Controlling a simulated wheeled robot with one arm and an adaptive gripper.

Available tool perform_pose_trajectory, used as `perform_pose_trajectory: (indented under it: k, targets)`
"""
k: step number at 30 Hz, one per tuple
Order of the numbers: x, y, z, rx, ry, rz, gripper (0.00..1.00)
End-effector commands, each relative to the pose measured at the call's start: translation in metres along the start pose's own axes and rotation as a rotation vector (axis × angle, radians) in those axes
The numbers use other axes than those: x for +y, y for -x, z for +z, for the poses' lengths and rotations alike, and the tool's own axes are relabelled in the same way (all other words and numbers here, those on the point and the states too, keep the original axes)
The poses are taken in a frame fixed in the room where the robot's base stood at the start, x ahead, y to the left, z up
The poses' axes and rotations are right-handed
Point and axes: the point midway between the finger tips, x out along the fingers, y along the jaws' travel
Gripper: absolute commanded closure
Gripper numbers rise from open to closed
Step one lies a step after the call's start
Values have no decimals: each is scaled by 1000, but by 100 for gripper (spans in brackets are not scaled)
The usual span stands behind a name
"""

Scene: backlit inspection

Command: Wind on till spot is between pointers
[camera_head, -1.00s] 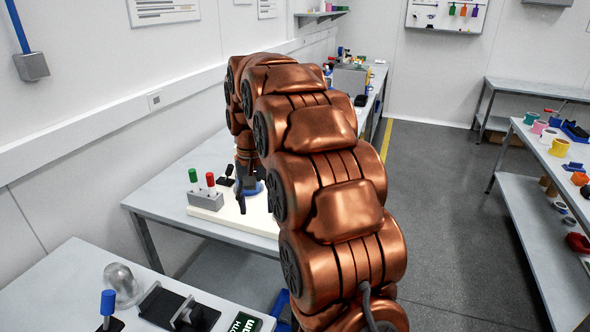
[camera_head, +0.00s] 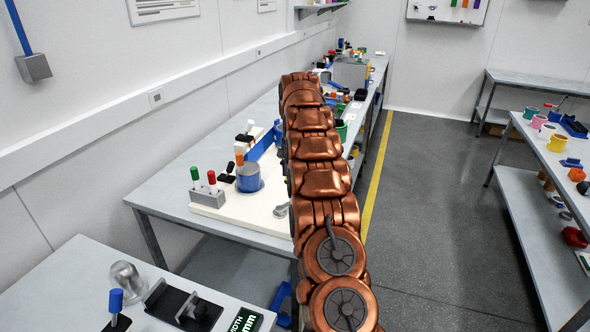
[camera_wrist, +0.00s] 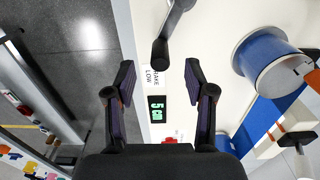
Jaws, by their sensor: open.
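A blue reel (camera_head: 248,180) stands on a pale base board (camera_head: 240,212) on the left bench, and it also shows at the right of the wrist view (camera_wrist: 268,62). A flat blue strip (camera_wrist: 262,118) runs from near the reel. A dark grey crank-like handle (camera_wrist: 170,38) shows at the top of the wrist view, and in the head view at the board's near right (camera_head: 282,210). My gripper (camera_wrist: 160,78) is open and empty, its fingers apart below the handle and not around it. My arm hides it in the head view. I cannot make out the spot or pointers.
A small "5 cm" display (camera_wrist: 157,108) and printed label lie between my fingers in the wrist view. The aisle floor (camera_head: 420,200) is clear.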

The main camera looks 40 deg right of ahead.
Motion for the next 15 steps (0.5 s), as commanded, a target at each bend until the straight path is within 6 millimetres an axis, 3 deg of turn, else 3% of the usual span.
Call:
perform_pose_trajectory:
  k: [8,15]
  targets:
    - [1,-20,-3,1,-7,0,46]
    - [2,-66,-3,0,-7,2,46]
